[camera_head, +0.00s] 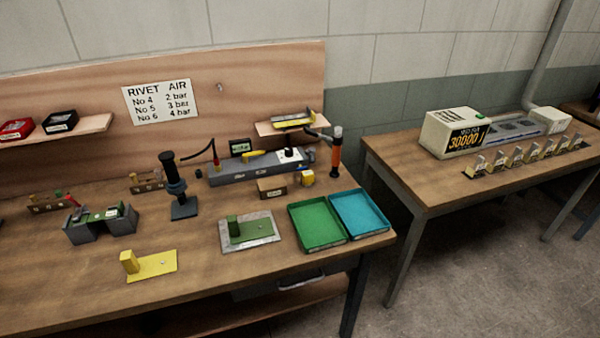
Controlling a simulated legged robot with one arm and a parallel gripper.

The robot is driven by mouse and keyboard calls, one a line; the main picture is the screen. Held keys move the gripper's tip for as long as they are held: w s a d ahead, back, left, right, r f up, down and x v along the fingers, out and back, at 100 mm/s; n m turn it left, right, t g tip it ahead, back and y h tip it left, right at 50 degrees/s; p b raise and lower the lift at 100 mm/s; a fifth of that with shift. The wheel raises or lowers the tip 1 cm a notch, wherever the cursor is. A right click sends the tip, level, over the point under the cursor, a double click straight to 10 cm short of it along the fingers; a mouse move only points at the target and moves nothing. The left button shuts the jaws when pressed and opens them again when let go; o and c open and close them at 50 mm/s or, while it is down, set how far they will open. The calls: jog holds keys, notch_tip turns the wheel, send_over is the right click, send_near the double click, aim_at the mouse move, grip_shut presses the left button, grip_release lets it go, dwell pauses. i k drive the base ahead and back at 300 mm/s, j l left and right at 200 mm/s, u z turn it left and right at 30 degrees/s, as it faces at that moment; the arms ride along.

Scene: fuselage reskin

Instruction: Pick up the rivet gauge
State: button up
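No label marks out the rivet gauge, so I cannot tell for certain which item it is. A yellow flat plate with an upright block at its left end (155,266) lies near the front of the wooden bench. A similar green piece with an upright block (250,232) lies on a grey plate (270,238) behind it to the right. A grey stand with a green top (100,225) is at the left. A black upright tool on a base (183,208) stands mid-bench. My gripper is not in view.
A green tray (318,243) and a blue tray (359,231) sit at the bench's right end. A long grey fixture (240,173) stands behind. A second table (400,160) holds a machine (470,130), beyond a floor gap. The front left bench top is clear.

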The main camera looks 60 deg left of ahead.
aim_at(308, 176)
jog(key=u, duration=2.05)
